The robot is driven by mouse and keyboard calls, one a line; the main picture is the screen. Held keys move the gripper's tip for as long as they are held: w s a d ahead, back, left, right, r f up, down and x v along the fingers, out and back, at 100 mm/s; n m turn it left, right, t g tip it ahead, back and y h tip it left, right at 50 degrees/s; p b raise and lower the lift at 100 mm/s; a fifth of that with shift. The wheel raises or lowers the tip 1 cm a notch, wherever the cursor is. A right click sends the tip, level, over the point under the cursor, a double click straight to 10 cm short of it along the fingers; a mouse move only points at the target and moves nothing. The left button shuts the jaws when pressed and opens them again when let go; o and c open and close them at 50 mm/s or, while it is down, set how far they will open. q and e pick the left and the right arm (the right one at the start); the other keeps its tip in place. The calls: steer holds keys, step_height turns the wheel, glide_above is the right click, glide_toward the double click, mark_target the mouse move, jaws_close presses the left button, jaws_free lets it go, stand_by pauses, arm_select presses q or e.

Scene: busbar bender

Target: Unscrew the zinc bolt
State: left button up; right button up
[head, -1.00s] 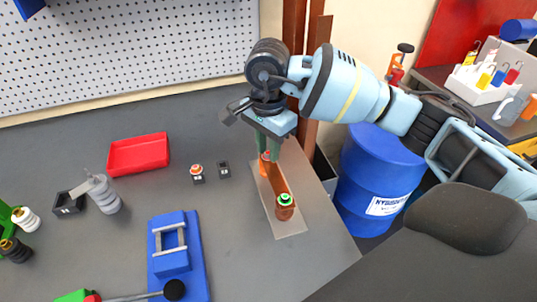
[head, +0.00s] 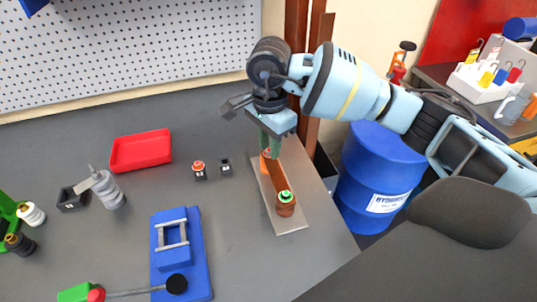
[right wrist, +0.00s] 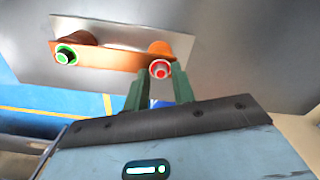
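A copper busbar (head: 272,179) lies on a grey plate (head: 292,226) on the bench, on two round copper-coloured posts. The end nearer the front has a bolt with a green ring (head: 286,197) and a dark head; it also shows in the right wrist view (right wrist: 65,55). The far end has a red-ringed bolt with a pale silvery head (right wrist: 160,69), which looks like the zinc one. My right gripper (right wrist: 158,72) points down at it. Its green fingers are apart on either side of the red-ringed bolt in the picture; contact is not visible. My left gripper is out of view.
A red tray (head: 141,151), small black holders (head: 226,166), a grey insulator (head: 108,191) and a blue lever-operated bender (head: 180,255) stand to the left. A blue barrel (head: 378,175) stands beyond the bench's right edge. Brown uprights (head: 314,80) rise close behind my gripper.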

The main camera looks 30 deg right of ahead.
jaws_close()
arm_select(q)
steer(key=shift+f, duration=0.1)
arm_select(e)
steer(key=n+b, duration=0.1)
steer(key=n, duration=0.2)
steer(key=shift+f+n, duration=0.15)
steer(key=shift+n, duration=0.15)
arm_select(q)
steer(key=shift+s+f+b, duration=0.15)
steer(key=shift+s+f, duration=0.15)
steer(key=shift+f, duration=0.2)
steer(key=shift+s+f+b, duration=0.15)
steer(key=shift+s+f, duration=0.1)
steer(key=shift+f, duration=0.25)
arm_select(e)
steer(key=shift+n, duration=1.1)
